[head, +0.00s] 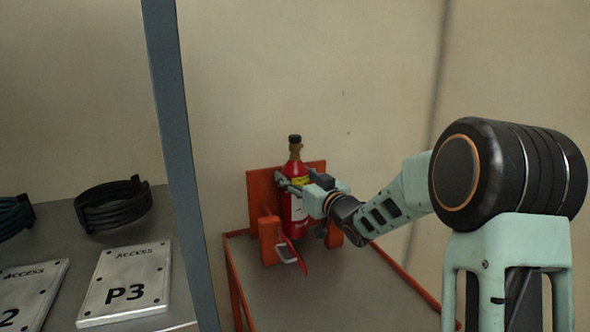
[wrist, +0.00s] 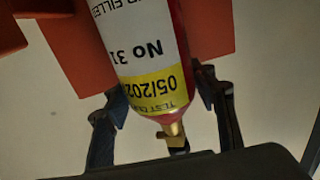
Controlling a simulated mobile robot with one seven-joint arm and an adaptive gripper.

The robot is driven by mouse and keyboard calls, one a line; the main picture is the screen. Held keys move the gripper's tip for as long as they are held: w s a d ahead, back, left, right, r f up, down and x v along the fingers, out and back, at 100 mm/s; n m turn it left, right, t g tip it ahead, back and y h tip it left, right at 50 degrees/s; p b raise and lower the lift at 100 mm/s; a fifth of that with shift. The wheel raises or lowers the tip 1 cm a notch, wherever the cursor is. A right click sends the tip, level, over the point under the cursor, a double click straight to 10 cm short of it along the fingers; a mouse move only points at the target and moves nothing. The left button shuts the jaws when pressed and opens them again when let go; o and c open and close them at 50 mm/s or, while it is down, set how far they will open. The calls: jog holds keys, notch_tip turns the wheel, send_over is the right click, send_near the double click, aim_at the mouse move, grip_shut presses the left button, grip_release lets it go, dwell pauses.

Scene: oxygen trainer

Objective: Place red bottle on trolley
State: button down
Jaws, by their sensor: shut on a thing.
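The red bottle (head: 298,207) stands upright in the head view, with a dark cap, a brass neck and a yellow and white label. It is in front of the orange back plate of a holder (head: 263,190) on the trolley (head: 335,285). My gripper (head: 297,187) reaches in from the right and is shut on the bottle's upper body. In the wrist view the bottle (wrist: 147,50) appears upside down between the two fingers (wrist: 165,125), its label reading "No 31" and "05/202". Whether its base rests on the trolley is hard to tell.
A red flap with a metal handle (head: 287,254) is at the holder's front. Left of a blue-grey post (head: 182,130) is a grey shelf with a black hose coil (head: 112,204) and a P3 access plate (head: 125,283). The trolley top to the right is clear.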

jog(key=shift+f, duration=0.65)
jog(key=shift+f, duration=0.15)
jog(key=c, duration=0.9)
grip_release()
jog(key=shift+f, duration=0.25)
jog(key=shift+o, duration=0.2)
jog(key=shift+r, duration=0.1)
jog(key=shift+s+d, duration=0.1)
jog(key=shift+s, duration=0.05)
jog(key=v, duration=1.1)
jog(key=shift+s+d+p, duration=0.15)
jog(key=shift+s+p, duration=0.2)
